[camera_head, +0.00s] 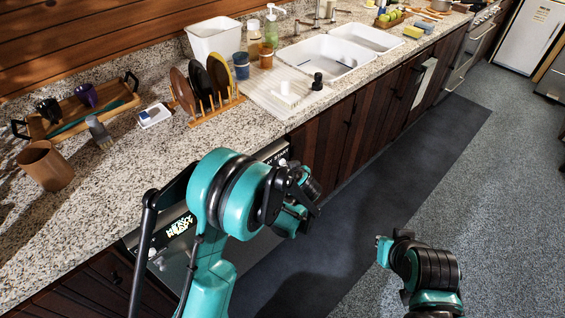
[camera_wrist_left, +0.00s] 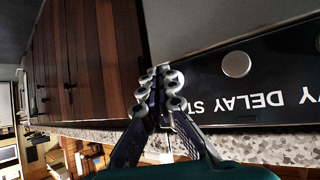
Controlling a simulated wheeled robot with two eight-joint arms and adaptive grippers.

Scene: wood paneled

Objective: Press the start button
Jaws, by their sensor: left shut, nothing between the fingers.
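The dishwasher's dark control panel shows in the left wrist view (camera_wrist_left: 285,75), upside down, with white lettering that reads "DELAY" and "ST", the rest hidden by my fingers. A round silver button (camera_wrist_left: 236,64) sits beside that lettering, to the right of the fingers. Whether a start button lies behind the fingers, I cannot tell. My left gripper (camera_wrist_left: 165,95) is shut and empty, its fingertips over the panel's edge; contact is unclear. In the head view my left gripper (camera_head: 305,186) is in front of the dishwasher (camera_head: 160,262).
The granite counter (camera_head: 110,205) lies above the dishwasher. It carries a plate rack (camera_head: 215,107), a tray with mugs (camera_head: 110,115), a brown cup (camera_head: 45,165) and a sink (camera_head: 325,57). Dark wooden cabinets (camera_head: 350,125) continue rightward. The floor to the right is clear.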

